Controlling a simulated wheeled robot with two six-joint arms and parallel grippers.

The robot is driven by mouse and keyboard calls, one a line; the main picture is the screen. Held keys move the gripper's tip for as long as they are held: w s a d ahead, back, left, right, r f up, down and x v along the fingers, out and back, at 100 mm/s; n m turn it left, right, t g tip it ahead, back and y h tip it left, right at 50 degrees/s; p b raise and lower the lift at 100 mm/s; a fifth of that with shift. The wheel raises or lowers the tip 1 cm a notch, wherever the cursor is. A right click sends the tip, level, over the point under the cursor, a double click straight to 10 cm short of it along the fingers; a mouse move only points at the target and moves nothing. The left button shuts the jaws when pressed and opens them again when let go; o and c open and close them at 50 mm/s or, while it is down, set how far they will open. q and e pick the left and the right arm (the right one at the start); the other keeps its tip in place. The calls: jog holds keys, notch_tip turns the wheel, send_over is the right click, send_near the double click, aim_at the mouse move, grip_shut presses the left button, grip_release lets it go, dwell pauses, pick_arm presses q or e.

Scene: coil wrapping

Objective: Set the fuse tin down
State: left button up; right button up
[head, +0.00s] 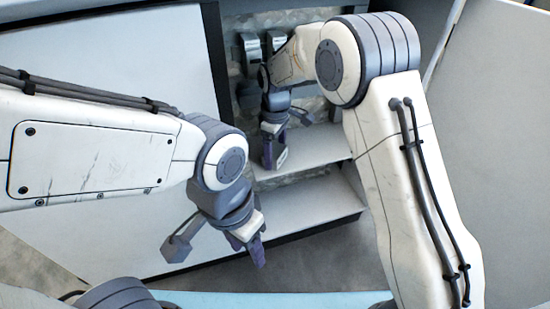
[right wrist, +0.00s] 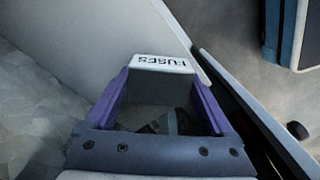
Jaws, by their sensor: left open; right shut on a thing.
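The fuse tin (right wrist: 163,64) shows in the right wrist view as a small pale box with "FUSES" upside down on its face. My right gripper (right wrist: 161,80) is shut on it, with a purple finger on each side. In the head view my right gripper (head: 273,160) points down inside the open cabinet, by the upper shelf (head: 318,147). Only a small pale bit of the tin (head: 281,157) shows there. I cannot tell whether the tin touches the shelf. My left gripper (head: 249,250) is open and empty, lower down in front of the cabinet.
A lower shelf (head: 315,212) lies below and looks bare where visible. A large pale panel (head: 120,50) stands at the left of the opening, and another (head: 500,130) at the right. A dark-edged rail (right wrist: 255,100) runs close to the right of the tin.

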aim_at(275, 150)
jog(key=shift+w+f, duration=0.2)
jog(key=shift+f, duration=0.1)
pick_arm(q)
jog(key=shift+f, duration=0.45)
pick_arm(e)
jog(key=shift+r, duration=0.2)
jog(key=shift+f, duration=0.1)
jog(key=o, duration=1.2)
jog(key=shift+f, duration=0.1)
jog(key=shift+o, duration=0.2)
jog(key=shift+r, duration=0.2)
notch_tip(275, 150, up, 8)
jog(key=p, duration=0.4)
jog(key=shift+f, duration=0.2)
pick_arm(q)
notch_tip(275, 150, up, 4)
jog(key=shift+r, duration=0.2)
